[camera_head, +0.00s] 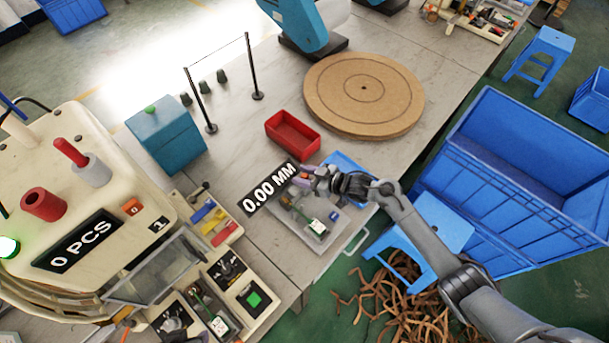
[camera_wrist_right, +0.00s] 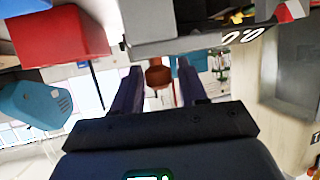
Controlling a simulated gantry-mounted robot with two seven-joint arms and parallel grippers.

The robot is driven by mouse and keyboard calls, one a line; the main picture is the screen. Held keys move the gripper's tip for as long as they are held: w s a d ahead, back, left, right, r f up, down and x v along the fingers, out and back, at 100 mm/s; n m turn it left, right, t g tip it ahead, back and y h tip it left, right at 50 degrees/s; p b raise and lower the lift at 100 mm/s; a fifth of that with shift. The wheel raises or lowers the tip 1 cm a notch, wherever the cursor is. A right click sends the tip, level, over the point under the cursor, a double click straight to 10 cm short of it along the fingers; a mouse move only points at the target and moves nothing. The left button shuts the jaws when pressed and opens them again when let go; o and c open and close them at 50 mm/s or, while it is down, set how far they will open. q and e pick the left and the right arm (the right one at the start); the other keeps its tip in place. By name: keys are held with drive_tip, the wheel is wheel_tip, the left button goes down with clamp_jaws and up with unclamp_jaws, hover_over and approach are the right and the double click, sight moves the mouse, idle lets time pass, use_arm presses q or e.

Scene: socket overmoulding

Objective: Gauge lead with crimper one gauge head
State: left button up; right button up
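My right gripper (camera_head: 303,174) reaches in from the lower right to the gauge station, beside the black display reading 0.00 MM (camera_head: 268,188). In the right wrist view, its two dark purple fingers (camera_wrist_right: 158,80) stand apart with a small reddish-brown piece (camera_wrist_right: 158,76) between their tips. I cannot tell if the fingers touch it, or whether it is a lead end or a gauge head. The cream crimper (camera_head: 110,190) at left has a 0 PCS display (camera_head: 75,240) and the number 1. My left gripper is not in view.
A red bin (camera_head: 292,136), a round wooden board (camera_head: 364,94) and a teal box (camera_head: 167,136) stand on the bench (camera_head: 240,115). Brown cords (camera_head: 395,310) lie heaped on the floor near a blue stool (camera_head: 420,240) and a large blue crate (camera_head: 510,190).

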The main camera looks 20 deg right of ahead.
sight(294, 190)
clamp_jaws()
drive_tip(key=shift+a, duration=0.1)
drive_tip(key=shift+s+a+r+p, duration=0.15)
drive_tip(key=shift+a+p, duration=0.15)
drive_tip(key=shift+p, duration=0.05)
drive_tip(key=a, duration=0.1)
drive_tip(key=s+a+p, duration=0.1)
drive_tip(key=a, duration=0.1)
drive_tip(key=shift+s+a+p, duration=0.25)
drive_tip(key=shift+s+p, duration=0.05)
drive_tip(key=shift+s, duration=0.1)
drive_tip(key=shift+w, duration=0.1)
drive_tip(key=shift+o, duration=0.2)
unclamp_jaws()
drive_tip(key=shift+o, duration=1)
drive_tip(key=shift+a, duration=0.1)
